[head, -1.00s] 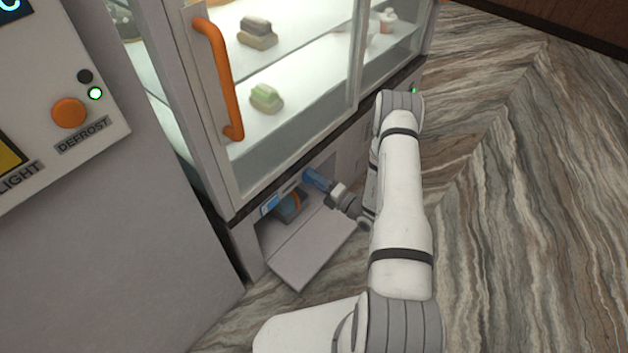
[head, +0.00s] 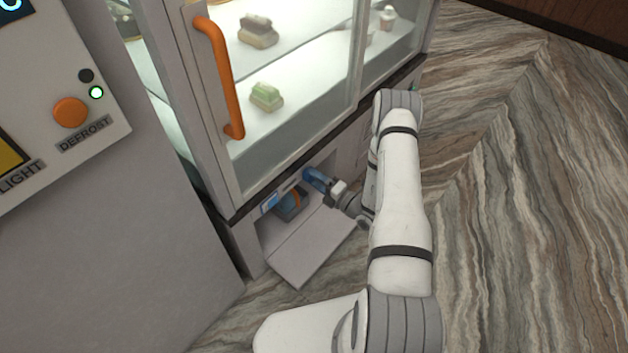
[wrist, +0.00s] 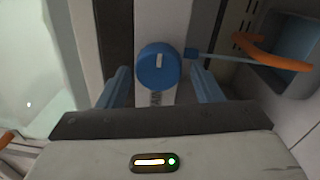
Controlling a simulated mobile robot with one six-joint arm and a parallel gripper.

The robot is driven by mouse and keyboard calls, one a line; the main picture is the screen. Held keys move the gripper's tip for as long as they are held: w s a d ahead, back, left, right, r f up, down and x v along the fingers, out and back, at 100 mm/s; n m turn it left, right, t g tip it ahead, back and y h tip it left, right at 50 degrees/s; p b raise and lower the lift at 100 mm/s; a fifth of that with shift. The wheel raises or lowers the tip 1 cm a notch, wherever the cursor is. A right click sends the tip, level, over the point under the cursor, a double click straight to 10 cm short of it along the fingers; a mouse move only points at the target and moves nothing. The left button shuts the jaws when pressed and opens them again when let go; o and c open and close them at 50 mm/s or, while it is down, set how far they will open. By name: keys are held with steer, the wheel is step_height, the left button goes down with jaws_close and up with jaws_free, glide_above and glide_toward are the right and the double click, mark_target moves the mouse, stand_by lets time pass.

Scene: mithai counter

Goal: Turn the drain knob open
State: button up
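The drain knob is a round blue knob (wrist: 158,65) with a short white mark that stands nearly upright in the wrist view. It sits on a pale upright strip with a partly hidden dark label below it. My gripper (wrist: 158,78) is open, with one blue finger to the left and one to the right of the knob in that view. Gaps show beside the knob, and I cannot tell how far the fingertips reach along it. In the head view my gripper (head: 312,178) is at the low opening under the display case; the knob cannot be made out there.
A lowered flap (head: 305,250) lies below the opening. A blue-grey container (head: 291,207) with an orange handle sits inside; it also shows in the wrist view (wrist: 290,80), beside a thin blue bar (wrist: 222,56). The glass case with sweets stands above. Floor at right is clear.

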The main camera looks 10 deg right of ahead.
steer(key=shift+o, duration=0.6)
steer(key=shift+d, duration=0.1)
steer(key=p+v, duration=0.1)
steer(key=v, duration=0.6)
steer(key=shift+s+d+p, duration=0.25)
steer(key=shift+s+p, duration=0.05)
steer(key=shift+p, duration=0.1)
steer(key=shift+r, duration=0.1)
